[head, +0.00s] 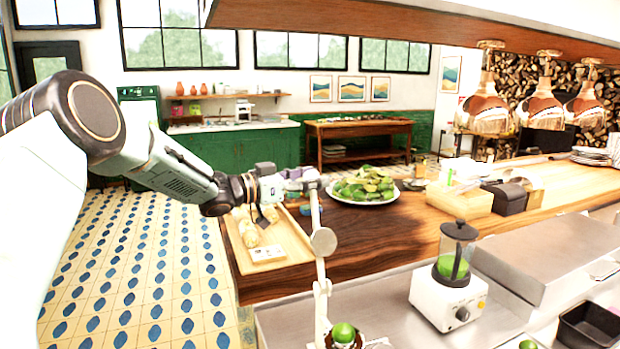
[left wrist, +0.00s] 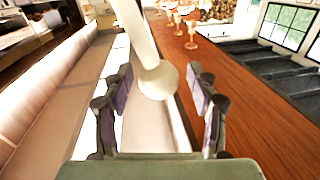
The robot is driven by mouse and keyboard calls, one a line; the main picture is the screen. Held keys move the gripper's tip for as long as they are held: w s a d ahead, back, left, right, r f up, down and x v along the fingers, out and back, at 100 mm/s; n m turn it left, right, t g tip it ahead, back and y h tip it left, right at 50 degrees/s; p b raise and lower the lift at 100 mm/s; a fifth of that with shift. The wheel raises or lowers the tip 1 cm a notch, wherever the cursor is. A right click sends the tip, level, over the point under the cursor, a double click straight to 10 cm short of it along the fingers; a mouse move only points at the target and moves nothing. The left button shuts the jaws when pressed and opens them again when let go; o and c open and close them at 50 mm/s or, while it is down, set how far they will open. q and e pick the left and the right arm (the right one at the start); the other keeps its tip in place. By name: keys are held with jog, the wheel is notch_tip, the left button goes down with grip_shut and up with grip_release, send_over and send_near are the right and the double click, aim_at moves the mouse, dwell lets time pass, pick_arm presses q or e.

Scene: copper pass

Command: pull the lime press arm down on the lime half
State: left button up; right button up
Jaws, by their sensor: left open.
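The lime press stands at the bottom of the head view. Its pale press arm (head: 320,268) rises nearly upright, with a round disc partway up. A green lime half (head: 344,333) sits low at the press, beside the foot of the arm; the picture's bottom edge cuts off the base. My left gripper (head: 309,188) is open at the arm's upper end. In the left wrist view, the press arm (left wrist: 142,35) and its disc show between the spread fingers of my left gripper (left wrist: 160,82); I cannot tell whether they touch. My right gripper is not in view.
A wooden tray (head: 297,254) lies left of the press arm. A plate of limes (head: 365,187) stands behind on the wooden counter (head: 395,232). A blender (head: 452,275) stands to the right on the steel top. A black bin (head: 590,325) is at far right.

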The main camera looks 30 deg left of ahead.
pick_arm(q)
jog(key=shift+d+r, duration=0.1)
jog(key=shift+d, duration=0.3)
jog(key=shift+w+d, duration=0.1)
jog(key=shift+d, duration=0.15)
jog(key=shift+c, duration=0.7)
jog(key=shift+w, duration=0.1)
jog(key=shift+c, duration=0.8)
jog(key=shift+w+a+f, duration=0.15)
jog(key=shift+a+f, duration=0.1)
jog(key=shift+a, duration=0.05)
jog(key=shift+c, duration=0.8)
jog(key=shift+a+f, duration=0.1)
jog(key=shift+a, duration=0.2)
jog(key=shift+c, duration=0.7)
jog(key=shift+a, duration=0.15)
jog(key=shift+c, duration=0.8)
jog(key=shift+d+r, duration=0.25)
jog(key=shift+d, duration=0.15)
jog(key=shift+c, duration=2.2)
jog(key=shift+a, duration=0.25)
grip_shut()
jog(key=shift+d, duration=0.1)
